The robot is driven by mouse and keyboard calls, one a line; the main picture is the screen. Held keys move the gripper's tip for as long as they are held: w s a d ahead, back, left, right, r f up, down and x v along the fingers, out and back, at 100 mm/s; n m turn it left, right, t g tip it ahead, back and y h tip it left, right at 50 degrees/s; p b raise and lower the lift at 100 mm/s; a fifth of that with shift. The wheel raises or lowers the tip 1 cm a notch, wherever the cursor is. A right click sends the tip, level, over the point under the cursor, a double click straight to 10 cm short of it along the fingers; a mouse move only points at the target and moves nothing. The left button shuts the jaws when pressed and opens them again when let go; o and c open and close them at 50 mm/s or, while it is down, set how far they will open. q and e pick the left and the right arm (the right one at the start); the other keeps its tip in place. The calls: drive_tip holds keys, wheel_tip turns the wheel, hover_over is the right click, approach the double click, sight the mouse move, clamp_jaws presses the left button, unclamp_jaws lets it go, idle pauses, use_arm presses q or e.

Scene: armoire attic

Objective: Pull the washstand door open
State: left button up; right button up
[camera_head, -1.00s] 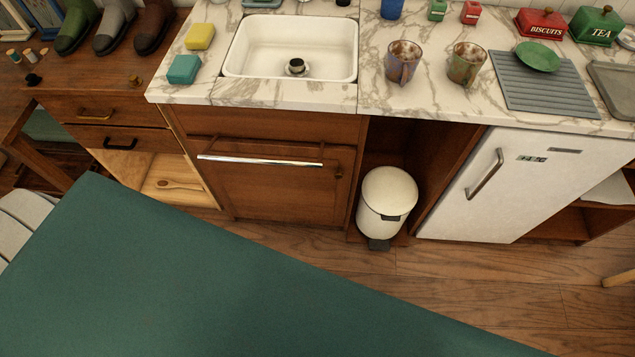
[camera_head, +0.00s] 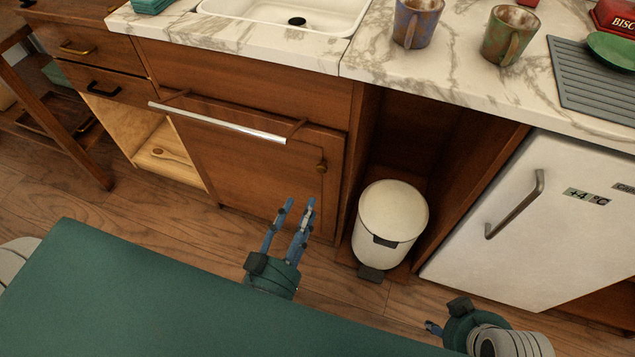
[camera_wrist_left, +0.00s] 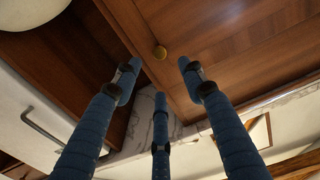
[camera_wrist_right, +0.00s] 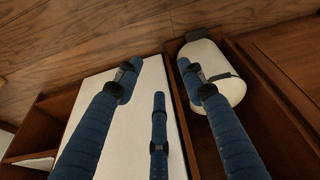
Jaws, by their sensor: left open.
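The washstand door (camera_head: 245,170) is a brown wooden panel under the sink, and it looks shut. A silver towel bar (camera_head: 215,122) runs across the front above the door. My left gripper (camera_head: 298,205) is open and empty, below the knob and apart from it. In the left wrist view its fingers (camera_wrist_left: 157,80) are spread on both sides of the knob's direction. My right gripper (camera_head: 432,328) is low at the right; its fingers (camera_wrist_right: 157,75) are spread and empty.
A white pedal bin (camera_head: 391,215) stands in the open bay right of the door. A white fridge (camera_head: 545,215) with a bar handle is further right. A marble counter (camera_head: 270,45) with sink and mugs lies above. A green surface (camera_head: 150,300) fills the front left.

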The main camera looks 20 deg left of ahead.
sight(321, 171)
use_arm(q)
drive_tip(key=w, duration=0.3)
drive_tip(key=w+b, duration=0.1)
drive_tip(key=w, duration=0.6)
drive_tip(key=shift+w+d, duration=0.25)
clamp_jaws()
